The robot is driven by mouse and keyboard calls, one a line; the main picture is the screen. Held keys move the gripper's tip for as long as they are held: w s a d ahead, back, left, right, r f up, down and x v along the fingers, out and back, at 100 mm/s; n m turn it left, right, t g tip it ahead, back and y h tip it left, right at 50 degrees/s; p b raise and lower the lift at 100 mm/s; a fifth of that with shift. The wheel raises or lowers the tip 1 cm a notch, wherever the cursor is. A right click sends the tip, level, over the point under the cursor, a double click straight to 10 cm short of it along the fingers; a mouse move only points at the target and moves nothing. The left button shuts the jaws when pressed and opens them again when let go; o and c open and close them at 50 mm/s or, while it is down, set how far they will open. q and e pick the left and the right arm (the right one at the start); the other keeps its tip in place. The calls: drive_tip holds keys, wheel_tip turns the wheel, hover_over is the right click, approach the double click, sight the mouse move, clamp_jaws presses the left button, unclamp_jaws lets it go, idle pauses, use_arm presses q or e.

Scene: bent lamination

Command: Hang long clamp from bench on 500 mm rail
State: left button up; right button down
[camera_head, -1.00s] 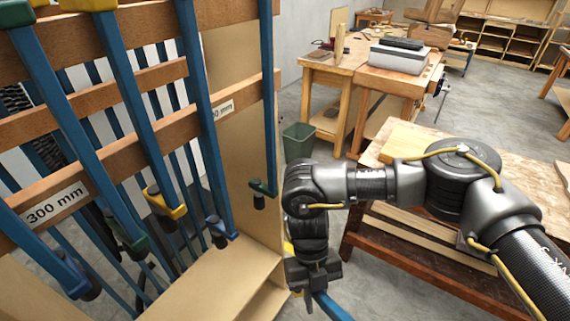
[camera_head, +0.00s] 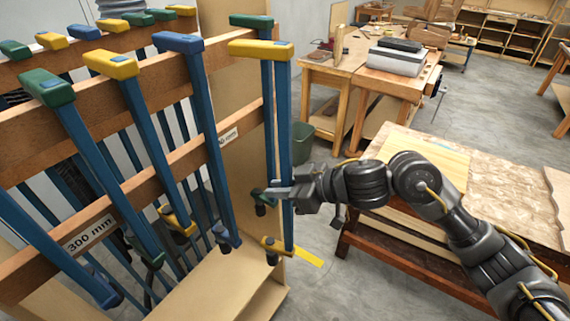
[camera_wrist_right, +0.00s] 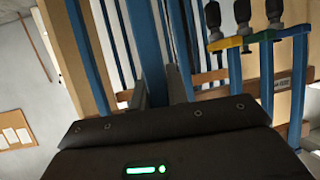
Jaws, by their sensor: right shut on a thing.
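A long clamp with a yellow head (camera_head: 260,49), blue bar (camera_head: 283,140) and yellow lower jaw (camera_head: 272,246) hangs upright at the right end of the rack. My right gripper (camera_head: 282,192) is shut on its bar; the fingers (camera_wrist_right: 158,85) also show around a blue bar in the right wrist view. The clamp's head is level with the upper front rail (camera_head: 150,85); I cannot tell whether it touches it. A label ending in "mm" (camera_head: 229,136) is partly hidden on the lower rail, so its number is unclear. My left gripper is not in view.
A green-headed clamp (camera_head: 251,20) hangs just behind the held one. Several other clamps, one blue-headed (camera_head: 178,42), hang to the left near a "300 mm" label (camera_head: 89,233). The bench (camera_head: 500,165) stands at right, with a bin (camera_head: 305,142) behind the arm.

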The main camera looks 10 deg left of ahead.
sight(282, 172)
drive_tip(key=r+m+t, duration=0.1)
drive_tip(key=w+r+m+t, duration=0.1)
drive_tip(key=r, duration=0.1)
drive_tip(key=shift+w+d+r+t, duration=0.15)
drive_tip(key=shift+w+r+t, duration=0.05)
drive_tip(key=shift+r+t, duration=0.1)
drive_tip(key=a+b, duration=0.1)
drive_tip(key=w+a, duration=0.1)
drive_tip(key=a+b, duration=0.1)
drive_tip(key=shift+w+a+b, duration=0.25)
drive_tip(key=shift+a+b, duration=0.1)
drive_tip(key=shift+a, duration=0.05)
drive_tip(key=shift+a+f+p, duration=0.1)
drive_tip(key=shift+f+p, duration=0.15)
drive_tip(key=shift+p, duration=0.1)
idle(0.3)
drive_tip(key=shift+w+a, duration=0.1)
idle(0.4)
drive_tip(key=shift+w+a, duration=0.3)
drive_tip(key=shift+a, duration=0.35)
drive_tip(key=shift+w+a, duration=0.25)
drive_tip(key=shift+a, duration=0.4)
drive_tip(key=shift+w+a, duration=0.3)
drive_tip(key=shift+a, duration=0.35)
drive_tip(key=shift+w+a, duration=0.1)
drive_tip(key=shift+a, duration=0.15)
